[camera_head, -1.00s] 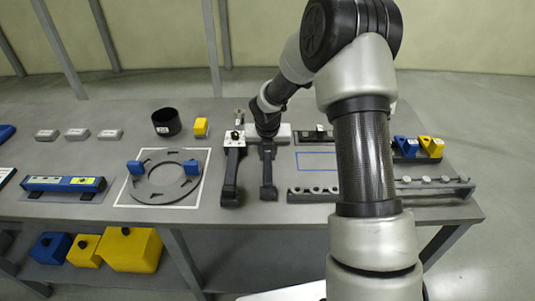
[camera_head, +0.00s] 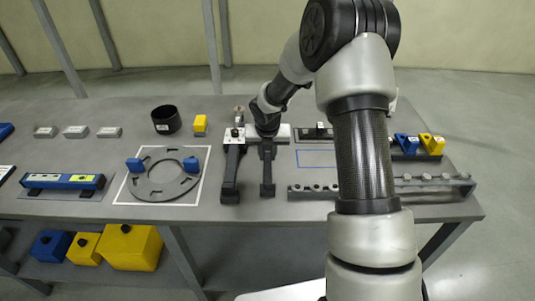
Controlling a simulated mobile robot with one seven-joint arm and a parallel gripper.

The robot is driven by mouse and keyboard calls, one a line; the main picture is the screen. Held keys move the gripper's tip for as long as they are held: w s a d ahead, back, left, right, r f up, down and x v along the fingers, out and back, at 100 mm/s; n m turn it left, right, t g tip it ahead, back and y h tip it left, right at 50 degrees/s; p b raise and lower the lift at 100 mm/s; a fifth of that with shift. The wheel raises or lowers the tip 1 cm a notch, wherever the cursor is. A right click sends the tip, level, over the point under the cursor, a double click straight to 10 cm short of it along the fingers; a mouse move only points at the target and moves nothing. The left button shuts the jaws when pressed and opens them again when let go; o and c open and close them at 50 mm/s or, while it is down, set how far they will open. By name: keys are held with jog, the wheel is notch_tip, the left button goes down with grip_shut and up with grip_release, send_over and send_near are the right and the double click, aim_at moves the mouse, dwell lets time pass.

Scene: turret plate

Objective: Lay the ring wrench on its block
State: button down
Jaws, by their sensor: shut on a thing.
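My gripper (camera_head: 266,136) points down over the back middle of the bench, at a pale grey bar-like block (camera_head: 283,134). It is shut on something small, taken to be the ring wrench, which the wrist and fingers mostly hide. A small silvery piece (camera_head: 239,113) shows just left of and behind the wrist; I cannot tell whether it is part of the wrench. A pale piece with a dark knob (camera_head: 235,134) sits left of the gripper. I cannot tell whether the wrench touches the block.
A blue-outlined area (camera_head: 316,158) is bare.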

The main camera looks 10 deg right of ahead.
jog(key=shift+f, duration=0.65)
dwell(0.8)
jog(key=c, duration=1.5)
grip_release()
jog(key=shift+o, duration=0.2)
jog(key=shift+f, duration=0.1)
notch_tip(320, 180, up, 5)
jog(key=p, duration=0.4)
jog(key=shift+p, duration=0.3)
jog(key=shift+r, duration=1.05)
